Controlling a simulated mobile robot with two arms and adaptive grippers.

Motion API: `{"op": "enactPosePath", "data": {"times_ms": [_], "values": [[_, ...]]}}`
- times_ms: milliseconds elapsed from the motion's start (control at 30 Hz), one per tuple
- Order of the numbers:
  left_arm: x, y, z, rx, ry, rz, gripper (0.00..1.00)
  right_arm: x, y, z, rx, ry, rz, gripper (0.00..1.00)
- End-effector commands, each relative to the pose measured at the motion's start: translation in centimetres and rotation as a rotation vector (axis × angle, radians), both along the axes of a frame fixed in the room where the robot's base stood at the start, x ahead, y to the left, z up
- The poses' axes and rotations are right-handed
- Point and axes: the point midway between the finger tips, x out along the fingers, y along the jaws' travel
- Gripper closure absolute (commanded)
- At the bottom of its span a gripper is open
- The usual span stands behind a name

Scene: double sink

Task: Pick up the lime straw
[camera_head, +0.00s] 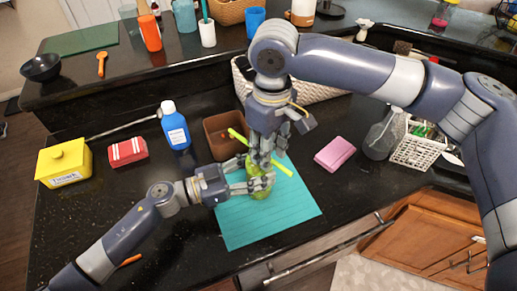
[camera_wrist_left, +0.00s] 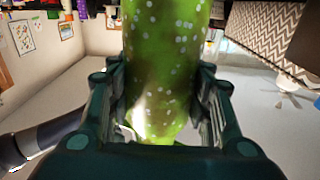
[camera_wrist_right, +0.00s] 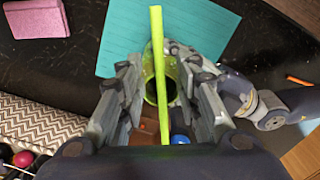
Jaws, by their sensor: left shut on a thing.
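The lime straw (camera_head: 282,168) slants past my right gripper (camera_head: 261,163) in the head view. In the right wrist view the straw (camera_wrist_right: 157,45) runs lengthwise through the gap between the fingers of that gripper (camera_wrist_right: 155,62). Both fingers look apart from it. Behind it is the open mouth of a green speckled cup (camera_wrist_right: 152,90). My left gripper (camera_head: 252,184) is shut on this cup (camera_head: 262,192) from the side, over the teal mat (camera_head: 235,230). The cup (camera_wrist_left: 160,60) fills the middle of the left wrist view. The straw's lower end cannot be made out.
A brown box (camera_head: 215,145), a blue bottle (camera_head: 175,130) and a red-white packet (camera_head: 127,151) stand left of the grippers. A pink sponge (camera_head: 335,153) lies to the right. A pale patterned basket (camera_head: 310,92) is behind. The counter's front left is mostly clear.

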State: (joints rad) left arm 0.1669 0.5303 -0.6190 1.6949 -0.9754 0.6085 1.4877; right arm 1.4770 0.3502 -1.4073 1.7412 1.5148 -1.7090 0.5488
Motion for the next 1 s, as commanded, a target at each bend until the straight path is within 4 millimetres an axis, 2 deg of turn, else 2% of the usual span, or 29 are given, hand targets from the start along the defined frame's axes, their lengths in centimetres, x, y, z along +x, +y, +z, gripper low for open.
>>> {"op": "enactPosePath", "data": {"times_ms": [33,200,600,767,1000], "values": [[0.0,0.0,0.0,0.001,0.0,0.001,0.78,0.0,0.0,0.0,0.0,0.0,0.0,0.79],[0.0,0.0,0.0,0.001,0.0,0.001,0.78,0.0,0.0,0.0,0.0,0.0,0.0,0.98],[0.0,0.0,0.0,0.001,0.0,0.001,0.78,0.0,0.0,0.4,0.001,-0.001,0.0,1.0],[0.0,0.0,0.0,0.001,0.0,0.001,0.78,0.1,0.1,2.7,0.002,-0.003,0.0,1.0],[0.0,0.0,0.0,0.001,0.0,0.001,0.78,0.1,0.1,7.5,0.002,-0.003,0.0,1.0]]}}
